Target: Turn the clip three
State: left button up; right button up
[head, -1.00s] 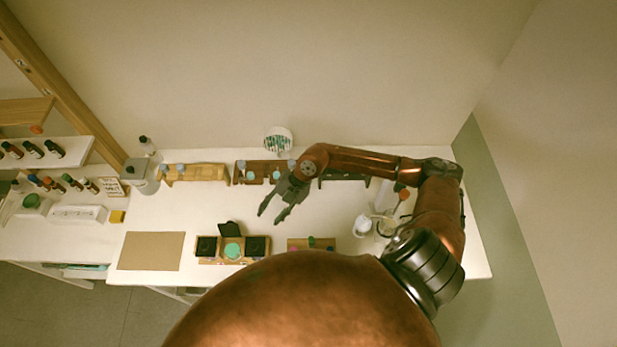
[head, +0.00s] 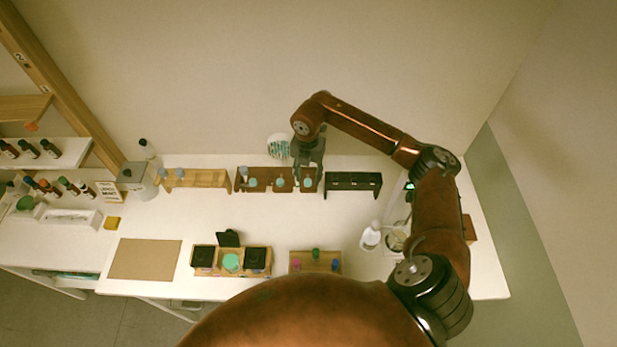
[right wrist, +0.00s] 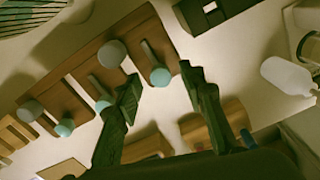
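A brown wooden rack (head: 266,190) stands along the back of the table and carries several clips with round teal or blue ends. The rightmost clip (head: 308,183) is under my right gripper (head: 308,178). In the right wrist view, the brown rack (right wrist: 62,93) runs diagonally, and a clip's teal round end (right wrist: 160,77) appears between the two dark fingers of my right gripper (right wrist: 159,74). The fingers are apart, one on each side of it; I cannot tell whether they touch it. My left gripper is not in view.
A dark rack (head: 353,181) stands close on the right and a light wooden rack (head: 203,179) on the left. Nearer are a wooden holder with black boxes (head: 230,268), a small wooden block (head: 315,266) and a white bottle (head: 371,236). The table's middle is clear.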

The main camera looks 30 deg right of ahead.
jog(key=shift+f, duration=0.8)
jog(key=shift+c, duration=0.5)
grip_shut()
